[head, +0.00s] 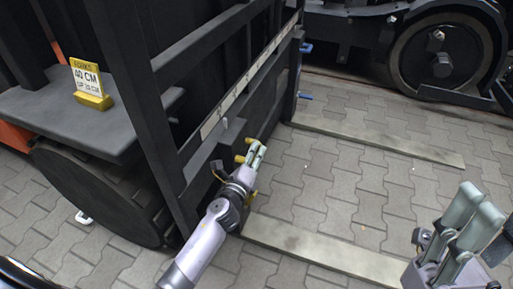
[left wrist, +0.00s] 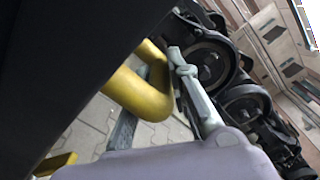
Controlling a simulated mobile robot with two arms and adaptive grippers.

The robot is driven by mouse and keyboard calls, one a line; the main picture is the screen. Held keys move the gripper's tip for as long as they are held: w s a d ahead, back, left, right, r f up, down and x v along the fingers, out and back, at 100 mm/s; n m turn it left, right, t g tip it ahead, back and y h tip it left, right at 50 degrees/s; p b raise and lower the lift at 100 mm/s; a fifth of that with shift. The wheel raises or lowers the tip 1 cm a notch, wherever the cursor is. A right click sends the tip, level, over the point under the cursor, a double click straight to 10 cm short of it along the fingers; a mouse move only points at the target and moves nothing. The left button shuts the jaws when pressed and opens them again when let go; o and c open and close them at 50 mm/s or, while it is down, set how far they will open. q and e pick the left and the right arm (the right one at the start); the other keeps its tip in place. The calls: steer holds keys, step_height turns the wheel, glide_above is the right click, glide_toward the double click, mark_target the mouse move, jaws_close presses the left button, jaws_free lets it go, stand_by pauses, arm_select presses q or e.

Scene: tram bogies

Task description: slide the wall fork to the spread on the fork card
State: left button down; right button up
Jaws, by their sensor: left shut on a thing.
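The fork card (head: 88,80) stands in a yellow foot on the truck's grey ledge at the upper left; it reads 40 CM, with a smaller line below. Two flat forks lie low over the paving: a near fork (head: 320,253) and a far fork (head: 385,139). I cannot tell which is the wall fork. My left gripper (head: 257,153) is at the near fork's upright, shut on a yellow handle (head: 240,158). The bent yellow handle (left wrist: 145,95) shows large between the fingers in the left wrist view.
A pale scale strip (head: 250,85) runs along the dark carriage, its marks too small to read. A blue handle (head: 305,97) sits by the far fork. A bogie wheel (head: 440,55) stands at the upper right. Paving between the forks is clear.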

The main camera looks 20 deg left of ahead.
arm_select(q)
steer(key=shift+s, duration=0.3)
steer(key=c, duration=1.5)
jaws_free()
steer(key=s, duration=1.2)
steer(key=shift+a, duration=0.1)
